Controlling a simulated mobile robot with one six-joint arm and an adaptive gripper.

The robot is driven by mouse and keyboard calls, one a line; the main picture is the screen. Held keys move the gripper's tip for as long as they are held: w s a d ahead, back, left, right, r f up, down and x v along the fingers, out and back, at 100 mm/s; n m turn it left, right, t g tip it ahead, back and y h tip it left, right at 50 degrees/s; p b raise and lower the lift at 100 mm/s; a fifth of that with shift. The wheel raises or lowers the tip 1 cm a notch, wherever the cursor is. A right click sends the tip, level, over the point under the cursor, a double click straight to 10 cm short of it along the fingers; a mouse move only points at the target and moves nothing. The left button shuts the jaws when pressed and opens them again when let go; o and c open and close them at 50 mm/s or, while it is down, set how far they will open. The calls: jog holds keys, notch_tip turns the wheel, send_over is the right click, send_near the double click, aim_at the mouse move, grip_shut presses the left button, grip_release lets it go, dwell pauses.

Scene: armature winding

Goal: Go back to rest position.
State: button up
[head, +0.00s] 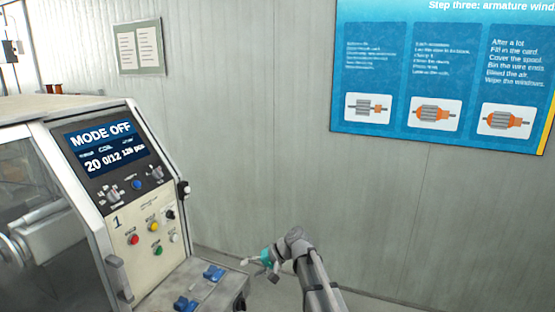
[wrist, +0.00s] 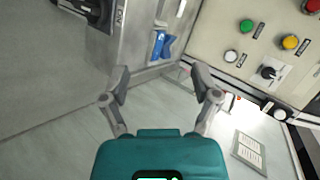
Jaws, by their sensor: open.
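My gripper (head: 246,262) is at the lower middle of the head view, in front of the winding machine's right side and near its front ledge. In the wrist view my gripper (wrist: 161,82) is open, with its two grey fingers apart and nothing between them. The teal gripper body fills the bottom of that view. The machine's control panel (head: 150,221) has red, yellow, green and white buttons; it also shows at the upper right of the wrist view (wrist: 225,30). The fingers appear clear of the panel.
The machine screen (head: 100,147) reads MODE OFF. Blue parts (head: 213,272) sit on the machine's ledge, close left of my gripper. A blue poster (head: 445,75) and a paper notice (head: 140,47) hang on the grey wall. The space right of my arm looks clear.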

jog(key=s+d+f+h, duration=0.2)
jog(key=s+d+h, duration=0.1)
jog(key=s+d, duration=0.3)
jog(key=s+d+f+h, duration=0.3)
jog(key=s+d, duration=0.3)
jog(key=d, duration=0.5)
jog(key=s+d+f+m+h, duration=0.1)
jog(key=s+d+f+h, duration=0.2)
jog(key=s+d, duration=0.4)
jog(key=shift+d+h+b, duration=0.4)
jog(key=shift+d+h, duration=0.3)
jog(key=shift+d, duration=0.1)
jog(key=shift+s, duration=0.1)
